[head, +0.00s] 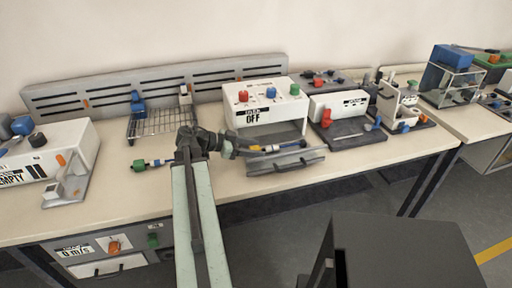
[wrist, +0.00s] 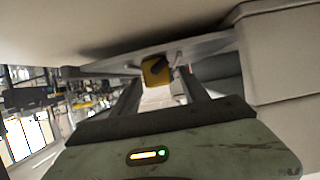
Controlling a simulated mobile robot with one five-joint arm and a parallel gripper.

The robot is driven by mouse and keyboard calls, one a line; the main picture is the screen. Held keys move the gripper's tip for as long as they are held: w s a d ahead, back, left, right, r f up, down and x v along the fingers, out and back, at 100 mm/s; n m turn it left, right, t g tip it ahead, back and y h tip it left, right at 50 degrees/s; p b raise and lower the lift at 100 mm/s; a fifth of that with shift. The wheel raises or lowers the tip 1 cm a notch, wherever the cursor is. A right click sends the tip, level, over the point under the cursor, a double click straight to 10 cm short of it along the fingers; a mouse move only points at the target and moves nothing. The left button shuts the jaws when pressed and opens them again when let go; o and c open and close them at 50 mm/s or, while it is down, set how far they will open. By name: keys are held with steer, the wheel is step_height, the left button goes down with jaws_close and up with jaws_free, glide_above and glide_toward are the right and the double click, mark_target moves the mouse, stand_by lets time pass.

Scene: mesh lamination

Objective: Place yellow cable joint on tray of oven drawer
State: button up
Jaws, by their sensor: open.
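The oven (head: 266,106) is a white box with red and blue knobs and an "OFF" label. Its drawer is pulled out, with the grey tray (head: 288,165) in front. A slim cable piece with yellow and blue parts, seemingly the yellow cable joint (head: 271,148), lies at the tray. My gripper (head: 238,149) is at the tray's left side, pointing right, by the joint's left end. In the wrist view, a yellow block-like end (wrist: 155,70) shows between the spread fingers. Whether the fingers touch it cannot be told.
Another cable piece with a green end (head: 138,166) lies on the table left of my arm. A wire rack (head: 158,124) stands behind it. A white device with a red part (head: 340,105) stands right of the oven. Bare tabletop (head: 100,205) lies at the front left.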

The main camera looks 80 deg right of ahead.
steer(key=p+v, duration=0.3)
steer(key=v, duration=0.6)
steer(key=shift+w+a+r, duration=0.1)
steer(key=shift+w+r, duration=0.15)
steer(key=shift+w, duration=0.1)
steer(key=shift+w+a+r+p, duration=0.1)
steer(key=shift+w+a+p, duration=0.2)
steer(key=shift+w, duration=0.2)
